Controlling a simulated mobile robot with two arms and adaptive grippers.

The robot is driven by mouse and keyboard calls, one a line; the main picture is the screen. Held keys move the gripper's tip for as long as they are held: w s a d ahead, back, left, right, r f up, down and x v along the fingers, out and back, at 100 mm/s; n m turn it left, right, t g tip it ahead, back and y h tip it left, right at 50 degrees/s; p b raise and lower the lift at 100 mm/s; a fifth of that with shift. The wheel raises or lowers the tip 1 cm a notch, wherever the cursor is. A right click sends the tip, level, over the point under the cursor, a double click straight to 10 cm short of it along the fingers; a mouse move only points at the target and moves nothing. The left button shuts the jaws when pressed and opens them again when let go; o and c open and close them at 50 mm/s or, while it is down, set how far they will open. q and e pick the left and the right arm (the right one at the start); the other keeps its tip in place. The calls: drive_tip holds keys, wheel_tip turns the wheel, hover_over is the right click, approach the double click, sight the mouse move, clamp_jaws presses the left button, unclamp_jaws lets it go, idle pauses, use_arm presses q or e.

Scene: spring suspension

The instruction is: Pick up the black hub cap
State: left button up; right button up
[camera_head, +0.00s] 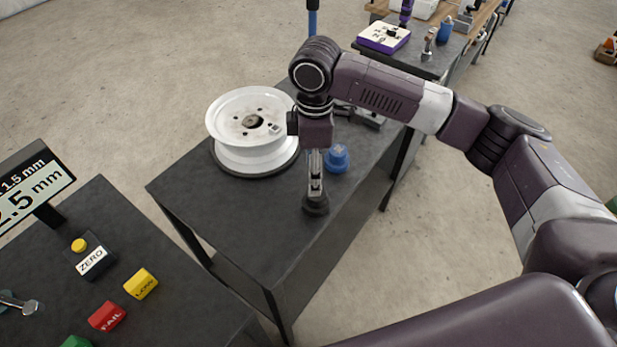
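A small black piece that looks like the hub cap (316,207) is on the dark table, near its right edge. My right gripper (315,192) points straight down over it, with its fingertips at the cap's top. The fingers look close together, but I cannot tell whether they are shut on the cap. The cap's upper part is partly hidden by the fingers. My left gripper is not in view.
A white wheel rim (232,115) lies left of my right gripper on the dark table (215,205). A blue part (337,158) stands close to the gripper's right. A second table with a ZERO box (92,260), yellow block (141,284) and red block (107,316) is at lower left.

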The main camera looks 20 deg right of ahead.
sight(316, 199)
drive_tip(key=shift+w+d+f, duration=0.1)
drive_tip(key=shift+f, duration=0.15)
drive_tip(key=s+f+p, duration=0.1)
drive_tip(key=f, duration=0.2)
drive_tip(key=shift+s+d+f+p, duration=0.1)
drive_tip(key=shift+s+d+p, duration=0.05)
drive_tip(key=shift+s+p, duration=0.25)
wheel_tip(316, 199, down, 3)
drive_tip(key=shift+w+r, duration=0.15)
drive_tip(key=shift+f, duration=0.35)
drive_tip(key=c, duration=1.2)
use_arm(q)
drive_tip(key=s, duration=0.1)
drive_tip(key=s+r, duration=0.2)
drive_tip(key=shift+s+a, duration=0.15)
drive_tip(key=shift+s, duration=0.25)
use_arm(e)
drive_tip(key=shift+c, duration=0.2)
drive_tip(key=shift+r, duration=0.1)
